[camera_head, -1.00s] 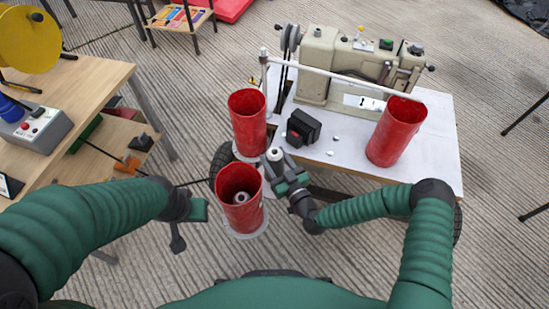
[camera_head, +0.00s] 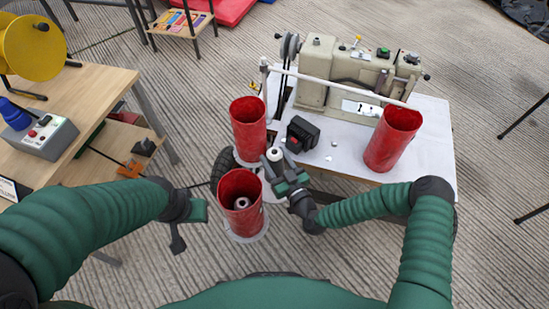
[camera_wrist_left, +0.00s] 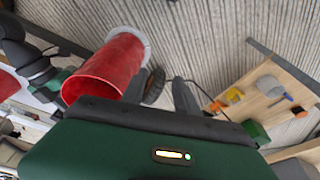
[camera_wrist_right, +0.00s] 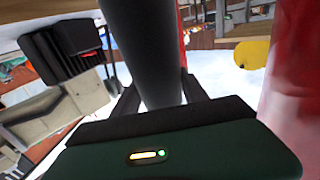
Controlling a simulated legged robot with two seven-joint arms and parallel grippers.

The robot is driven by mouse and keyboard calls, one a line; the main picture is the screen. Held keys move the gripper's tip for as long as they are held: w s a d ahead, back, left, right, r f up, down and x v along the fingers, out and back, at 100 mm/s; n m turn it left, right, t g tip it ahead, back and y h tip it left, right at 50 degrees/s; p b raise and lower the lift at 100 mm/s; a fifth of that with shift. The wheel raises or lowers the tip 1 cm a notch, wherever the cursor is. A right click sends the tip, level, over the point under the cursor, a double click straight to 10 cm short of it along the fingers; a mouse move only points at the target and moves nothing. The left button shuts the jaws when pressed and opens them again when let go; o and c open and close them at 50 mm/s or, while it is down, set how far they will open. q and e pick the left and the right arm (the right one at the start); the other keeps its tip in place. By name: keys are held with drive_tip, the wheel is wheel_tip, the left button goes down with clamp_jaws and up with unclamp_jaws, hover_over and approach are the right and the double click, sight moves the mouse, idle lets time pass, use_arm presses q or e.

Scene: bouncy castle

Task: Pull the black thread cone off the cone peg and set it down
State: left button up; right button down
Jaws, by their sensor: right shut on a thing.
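My right gripper (camera_head: 276,166) is shut on the black thread cone, which shows as a dark, upright shaft (camera_wrist_right: 145,50) between the fingers in the right wrist view. In the head view a white round tip (camera_head: 274,154) shows at the jaws, between two red cylinders and the sewing table. The cone peg is hidden, so I cannot tell whether the cone is clear of it. My left gripper (camera_head: 182,220) is open and empty, left of the near red cylinder; its spread fingers show in the left wrist view (camera_wrist_left: 160,92).
The near red cylinder (camera_head: 227,187) holds a pale spool, with another red cylinder (camera_head: 248,128) behind it. The white sewing table (camera_head: 345,153) bears a machine (camera_head: 345,72), a black box (camera_head: 302,133) and a third red cylinder (camera_head: 393,138). A wooden table (camera_head: 100,95) stands left.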

drive_tip(key=shift+r+p, duration=0.75)
drive_tip(key=shift+r, duration=0.25)
wheel_tip(320, 180, up, 4)
drive_tip(key=p, duration=0.3)
drive_tip(key=shift+p, duration=0.35)
